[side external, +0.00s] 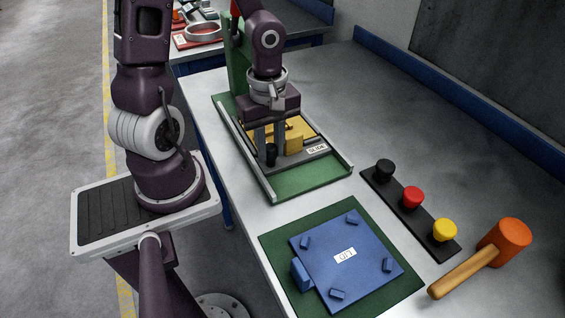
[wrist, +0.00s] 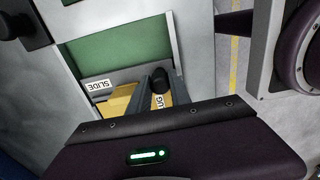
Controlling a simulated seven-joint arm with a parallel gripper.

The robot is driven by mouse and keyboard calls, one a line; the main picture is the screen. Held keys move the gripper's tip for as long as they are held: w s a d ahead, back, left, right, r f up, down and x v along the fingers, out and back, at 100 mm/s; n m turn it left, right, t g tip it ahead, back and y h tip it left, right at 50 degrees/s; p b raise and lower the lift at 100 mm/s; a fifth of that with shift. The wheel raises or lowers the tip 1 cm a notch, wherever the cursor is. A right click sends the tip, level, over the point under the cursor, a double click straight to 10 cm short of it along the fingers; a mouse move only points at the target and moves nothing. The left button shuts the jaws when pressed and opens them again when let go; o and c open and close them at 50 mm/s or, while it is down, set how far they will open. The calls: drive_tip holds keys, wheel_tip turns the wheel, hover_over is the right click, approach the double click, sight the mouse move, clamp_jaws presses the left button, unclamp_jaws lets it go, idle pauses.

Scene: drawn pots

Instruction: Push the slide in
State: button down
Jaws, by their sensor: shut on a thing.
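The slide (side external: 303,157) is a flat grey plate with a white SLIDE label, lying between two pale rails (side external: 250,155) on a green base (side external: 305,182). Its label also shows in the wrist view (wrist: 98,86). A black knob (side external: 271,157) stands at the left part of the plate. My gripper (side external: 272,148) points down over the plate, its fingers closed around the knob. The wrist view shows the knob's dark top (wrist: 158,75) between the fingers. A yellow part (side external: 295,141) lies behind the fingers, partly hidden by my gripper.
A blue plate labelled LIFT (side external: 345,255) lies on a green mat (side external: 275,245) in front. A black strip (side external: 410,212) with black, red and yellow knobs is to the right, beside an orange mallet (side external: 503,242). The green base's front end is bare.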

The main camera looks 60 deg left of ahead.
drive_tip(key=a, duration=0.8)
drive_tip(key=shift+a, duration=0.15)
drive_tip(key=c, duration=1.2)
unclamp_jaws()
wheel_tip(320, 180, up, 7)
drive_tip(key=shift+r, duration=0.1)
